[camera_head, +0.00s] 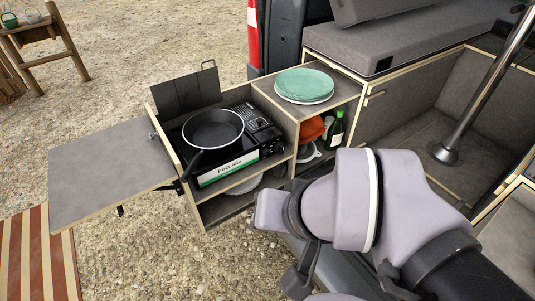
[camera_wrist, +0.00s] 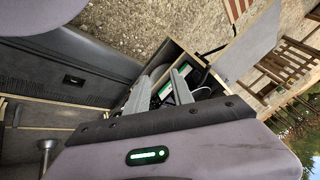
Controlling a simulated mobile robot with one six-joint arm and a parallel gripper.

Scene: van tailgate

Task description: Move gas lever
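The portable gas stove (camera_head: 228,168) has a white and green front and sits on the upper shelf of the wooden kitchen box. A black frying pan (camera_head: 213,130) rests on it, its handle pointing toward the front. The stove's dark control panel (camera_head: 270,149) is at the right end of its front; the gas lever is too small to make out. In the wrist view, my gripper (camera_wrist: 166,86) is open and empty, with its two grey fingers apart. They point toward the kitchen box and are apart from the stove. The stove (camera_wrist: 192,78) is partly hidden behind the fingers.
Green plates (camera_head: 304,84) lie on the box top at the right. A green bottle (camera_head: 336,130) and an orange item (camera_head: 312,129) stand in the compartment below. A fold-out side table (camera_head: 105,172) extends left. Open gravel lies in front of the box.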

